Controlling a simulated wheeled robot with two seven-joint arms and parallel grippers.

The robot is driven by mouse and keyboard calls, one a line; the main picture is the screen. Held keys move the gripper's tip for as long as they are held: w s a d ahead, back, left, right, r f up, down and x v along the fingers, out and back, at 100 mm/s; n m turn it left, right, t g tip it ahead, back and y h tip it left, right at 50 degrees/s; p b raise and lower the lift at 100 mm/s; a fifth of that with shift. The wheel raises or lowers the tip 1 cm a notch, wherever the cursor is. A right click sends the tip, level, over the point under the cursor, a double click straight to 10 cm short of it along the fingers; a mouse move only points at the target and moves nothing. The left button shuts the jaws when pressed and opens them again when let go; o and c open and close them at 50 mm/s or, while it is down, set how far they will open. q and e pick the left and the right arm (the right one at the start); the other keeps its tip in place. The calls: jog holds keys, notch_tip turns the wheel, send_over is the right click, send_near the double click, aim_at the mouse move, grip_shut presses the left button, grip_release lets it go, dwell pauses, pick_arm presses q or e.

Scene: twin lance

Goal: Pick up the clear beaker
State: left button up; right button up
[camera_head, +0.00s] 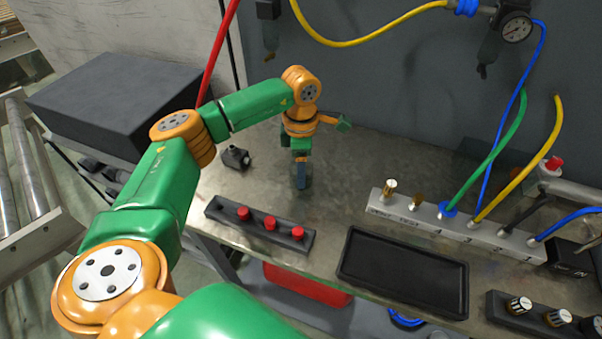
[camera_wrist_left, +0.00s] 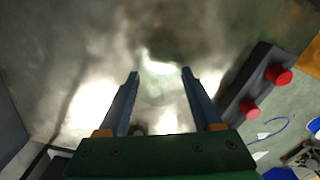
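The clear beaker (camera_head: 306,183) is faint and hard to make out on the metal bench in the head view, at the blue fingers of my left gripper (camera_head: 301,176). In the left wrist view a see-through round outline, which looks like the beaker (camera_wrist_left: 163,84), lies between the two fingertips (camera_wrist_left: 160,72). The fingers are spread apart, with a gap on each side; I see no contact. The gripper points down at the bench. My right gripper is in neither view.
A dark rack with red knobs (camera_head: 260,225) lies in front of the gripper. A black tray (camera_head: 404,272) and a metal hose block (camera_head: 455,226) are at the right.

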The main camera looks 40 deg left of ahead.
pick_arm(q)
jog(key=c, duration=0.7)
